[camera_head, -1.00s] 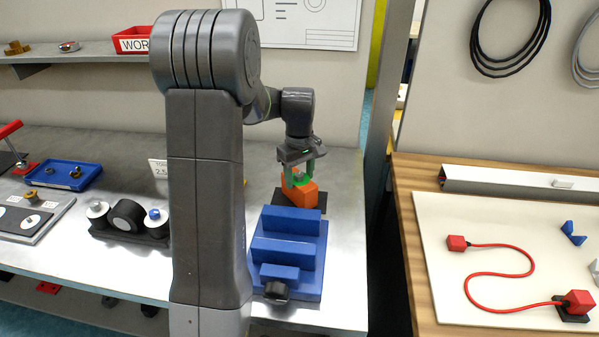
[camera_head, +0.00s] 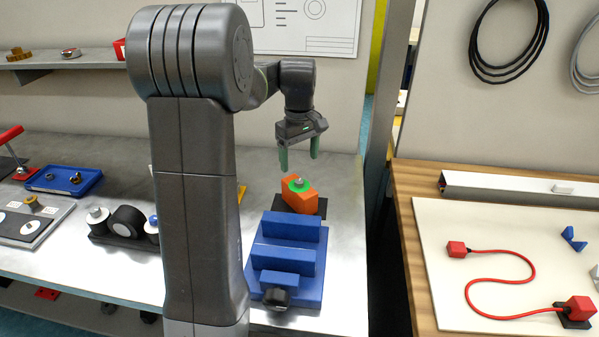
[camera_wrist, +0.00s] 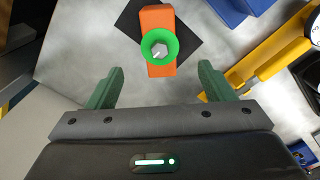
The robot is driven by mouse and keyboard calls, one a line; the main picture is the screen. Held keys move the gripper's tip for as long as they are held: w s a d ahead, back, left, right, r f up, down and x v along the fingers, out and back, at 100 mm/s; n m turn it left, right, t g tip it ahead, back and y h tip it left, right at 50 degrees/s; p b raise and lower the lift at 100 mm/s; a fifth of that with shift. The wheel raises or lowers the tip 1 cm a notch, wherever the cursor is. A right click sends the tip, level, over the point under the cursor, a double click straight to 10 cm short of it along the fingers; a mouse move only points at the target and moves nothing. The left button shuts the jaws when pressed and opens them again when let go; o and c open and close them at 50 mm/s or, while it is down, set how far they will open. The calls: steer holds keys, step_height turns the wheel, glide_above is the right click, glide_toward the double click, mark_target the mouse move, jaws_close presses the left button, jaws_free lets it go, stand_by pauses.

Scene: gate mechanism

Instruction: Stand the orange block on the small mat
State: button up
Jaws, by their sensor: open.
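The orange block (camera_head: 297,194), with a green ring and a grey knob on it, rests on the small dark mat (camera_head: 322,208) behind the blue vise. In the wrist view the block (camera_wrist: 158,69) sits across the dark mat (camera_wrist: 190,42), with mat showing on both sides. The block's near end appears to reach about the mat's near edge. My gripper (camera_head: 299,166) is open and empty above the block, apart from it. In the wrist view the green fingers (camera_wrist: 158,86) are spread wide, and the block lies beyond them.
A blue stepped vise (camera_head: 290,262) with a dark knob stands just in front of the mat. A yellow tool (camera_wrist: 270,62) lies right of the mat in the wrist view. A black-and-white roller stand (camera_head: 125,225) is further left.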

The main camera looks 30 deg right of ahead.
mark_target(299, 182)
step_height(299, 182, up, 4)
steer(key=shift+f, duration=0.1)
stand_by(0.4)
step_height(299, 182, down, 12)
steer(key=shift+f, duration=0.25)
step_height(299, 182, up, 3)
steer(key=shift+f, duration=0.15)
steer(key=shift+r, duration=0.65)
steer(key=shift+f, duration=0.1)
